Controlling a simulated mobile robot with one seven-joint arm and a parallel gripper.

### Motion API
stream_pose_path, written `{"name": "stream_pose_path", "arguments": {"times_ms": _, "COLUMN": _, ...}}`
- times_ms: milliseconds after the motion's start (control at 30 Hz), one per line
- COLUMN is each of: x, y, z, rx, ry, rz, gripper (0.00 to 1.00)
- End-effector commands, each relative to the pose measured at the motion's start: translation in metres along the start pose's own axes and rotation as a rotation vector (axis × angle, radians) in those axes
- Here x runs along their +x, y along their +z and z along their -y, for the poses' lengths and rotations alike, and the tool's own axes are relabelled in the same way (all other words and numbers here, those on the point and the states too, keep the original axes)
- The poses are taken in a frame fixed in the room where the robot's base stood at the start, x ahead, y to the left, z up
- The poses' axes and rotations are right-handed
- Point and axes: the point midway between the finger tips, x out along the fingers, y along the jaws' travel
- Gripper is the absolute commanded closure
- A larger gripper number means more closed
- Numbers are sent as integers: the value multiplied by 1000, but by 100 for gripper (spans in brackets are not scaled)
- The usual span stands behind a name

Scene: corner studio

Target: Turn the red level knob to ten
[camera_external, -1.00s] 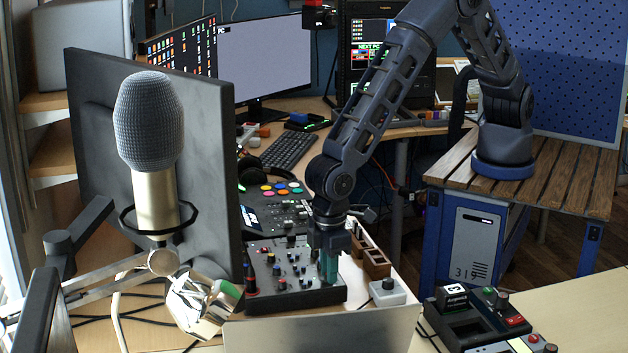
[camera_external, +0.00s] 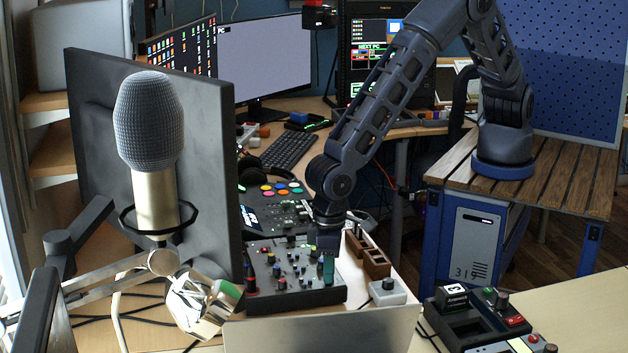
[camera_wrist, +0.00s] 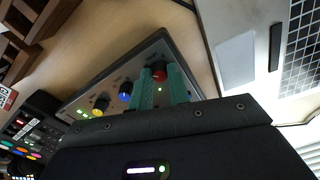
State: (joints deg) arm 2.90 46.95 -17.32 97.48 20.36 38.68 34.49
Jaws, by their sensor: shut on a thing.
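The red knob (camera_wrist: 159,71) is in the wrist view, near the right end of a row on a grey mixer panel (camera_wrist: 128,75). My gripper (camera_wrist: 161,77), with teal fingers, is shut on the red knob, one finger at each side. Blue and yellow knobs stand left of it in the row. In the external view my gripper (camera_external: 328,282) points down at the right part of the mixer (camera_external: 290,299), and its fingers hide the red knob there. I cannot read the knob's scale or pointer in either view.
A silver laptop-like panel (camera_external: 320,333) stands close in front of the mixer. A small grey box with a black knob (camera_external: 388,291) and a brown wooden holder (camera_external: 375,264) are close at the right. The microphone (camera_external: 152,125) and monitor back (camera_external: 212,180) are left.

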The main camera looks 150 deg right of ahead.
Motion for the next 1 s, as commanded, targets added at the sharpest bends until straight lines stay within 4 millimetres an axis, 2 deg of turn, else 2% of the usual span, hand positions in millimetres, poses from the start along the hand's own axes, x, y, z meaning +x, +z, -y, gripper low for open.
{"name": "stream_pose_path", "arguments": {"times_ms": 300, "x": 0, "y": 0, "z": 0, "rx": 0, "ry": 0, "rz": 0, "gripper": 100}}
{"name": "stream_pose_path", "arguments": {"times_ms": 333, "x": 0, "y": 0, "z": 0, "rx": 0, "ry": 0, "rz": 0, "gripper": 78}}
{"name": "stream_pose_path", "arguments": {"times_ms": 433, "x": 0, "y": 0, "z": 0, "rx": 0, "ry": 0, "rz": 0, "gripper": 60}}
{"name": "stream_pose_path", "arguments": {"times_ms": 767, "x": -2, "y": 0, "z": 0, "rx": -1, "ry": -1, "rz": 0, "gripper": 60}}
{"name": "stream_pose_path", "arguments": {"times_ms": 867, "x": -11, "y": 0, "z": 1, "rx": -1, "ry": -2, "rz": -1, "gripper": 60}}
{"name": "stream_pose_path", "arguments": {"times_ms": 1000, "x": -32, "y": 0, "z": 1, "rx": -2, "ry": -3, "rz": -1, "gripper": 60}}
